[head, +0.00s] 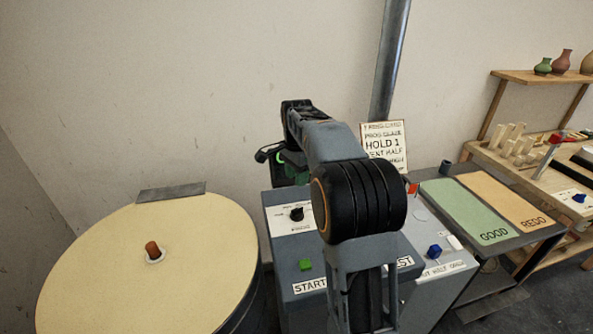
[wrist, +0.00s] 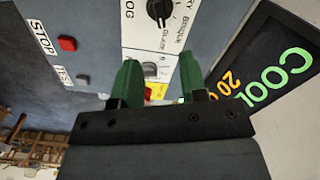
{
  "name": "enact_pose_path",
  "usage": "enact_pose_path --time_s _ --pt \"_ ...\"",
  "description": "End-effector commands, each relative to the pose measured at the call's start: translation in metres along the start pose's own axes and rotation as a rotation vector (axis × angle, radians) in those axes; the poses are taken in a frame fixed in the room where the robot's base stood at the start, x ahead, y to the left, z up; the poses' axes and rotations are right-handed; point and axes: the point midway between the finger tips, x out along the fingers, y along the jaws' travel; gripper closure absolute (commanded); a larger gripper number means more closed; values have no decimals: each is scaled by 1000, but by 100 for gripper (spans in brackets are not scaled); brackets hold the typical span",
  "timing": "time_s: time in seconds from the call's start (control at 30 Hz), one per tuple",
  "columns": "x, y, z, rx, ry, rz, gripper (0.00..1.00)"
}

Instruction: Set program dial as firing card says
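The program dial (wrist: 160,10) is a black knob on a white panel, cut by the top edge of the wrist view. Labels beside it include BISQUE and GLAZE; I cannot tell surely which one its white mark points at. A black dial (head: 296,214) also shows on the grey control box in the head view. The firing card (head: 384,150) stands behind the box and reads PROG GLAZE, HOLD 1, VENT HALF; its lowest line is partly hidden by my arm. My gripper (wrist: 159,60) has its green fingers apart, with nothing held between them, below the dial in the picture.
A dark display (wrist: 265,75) reads COOL at the right of the wrist view. A red STOP button (wrist: 67,43) lies left. In the head view are a round yellow kiln lid (head: 110,270), a green START button (head: 306,264) and a blue knob (head: 434,251).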

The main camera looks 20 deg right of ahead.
Motion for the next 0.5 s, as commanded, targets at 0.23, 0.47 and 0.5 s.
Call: enact_pose_path --time_s 0.23,0.47,0.5 --pt "-16 0 0 0 0 -1 61" --pt "-17 0 0 0 0 -1 61" --pt "-17 0 0 0 0 -1 61"
